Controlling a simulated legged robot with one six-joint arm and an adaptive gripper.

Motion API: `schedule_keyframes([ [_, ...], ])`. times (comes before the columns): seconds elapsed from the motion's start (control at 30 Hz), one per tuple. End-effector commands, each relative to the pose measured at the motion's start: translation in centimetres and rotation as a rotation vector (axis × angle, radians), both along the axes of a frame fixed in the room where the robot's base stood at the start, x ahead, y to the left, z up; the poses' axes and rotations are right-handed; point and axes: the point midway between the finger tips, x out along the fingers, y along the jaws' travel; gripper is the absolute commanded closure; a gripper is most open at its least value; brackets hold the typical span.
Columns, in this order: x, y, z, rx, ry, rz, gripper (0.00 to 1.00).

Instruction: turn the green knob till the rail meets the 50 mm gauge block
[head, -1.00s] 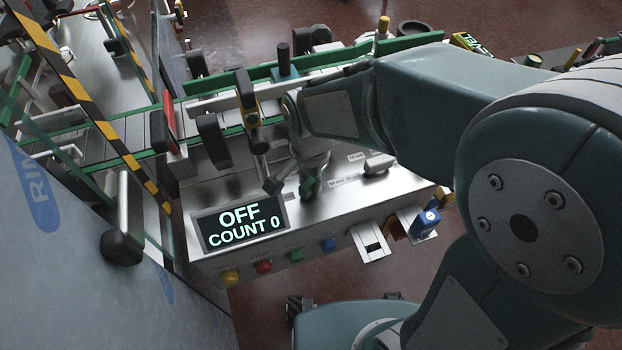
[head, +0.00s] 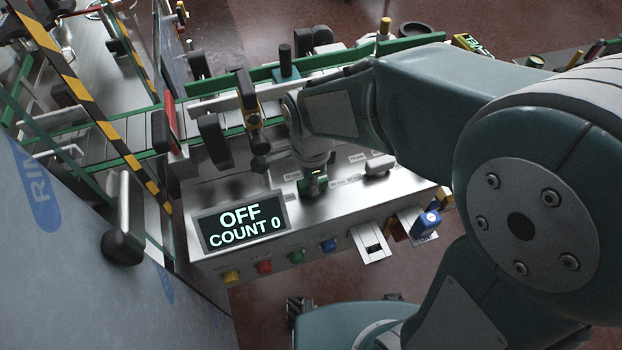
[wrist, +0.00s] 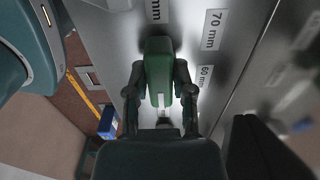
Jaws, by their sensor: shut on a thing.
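The green knob (head: 314,187) stands on the top of the metal machine panel, under my wrist in the head view. In the wrist view, the green knob (wrist: 159,62) is an elongated grip lying between my fingers. My gripper (wrist: 160,88) is shut on it, one dark finger on each side. In the head view my gripper (head: 315,172) is mostly hidden by my wrist. A pale rail (head: 222,103) runs along the conveyor behind the knob. I cannot tell which piece is the 50 mm gauge block, or whether the rail touches it.
The wrist view shows a 70 mm label (wrist: 213,30) and a 60 mm label (wrist: 205,76) beside the knob. A display (head: 240,225) reads OFF, COUNT 0. Coloured buttons (head: 297,256) line the panel's front.

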Motion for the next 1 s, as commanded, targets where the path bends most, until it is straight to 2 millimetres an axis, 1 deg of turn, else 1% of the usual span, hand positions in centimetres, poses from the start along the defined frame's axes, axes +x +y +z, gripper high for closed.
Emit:
schedule_keyframes([
  [0.37,0.14,0.14,0.1,0.004,-0.005,-0.003,1.0],
  [0.4,0.14,0.14,0.1,0.004,-0.005,-0.003,0.55],
  [0.43,0.14,0.13,0.09,0.004,-0.005,-0.003,0.42],
  [0.47,0.13,0.13,0.09,0.004,-0.005,-0.003,0.34],
  [1.0,0.04,-0.02,0.05,0.002,-0.002,0.0,0.34],
])
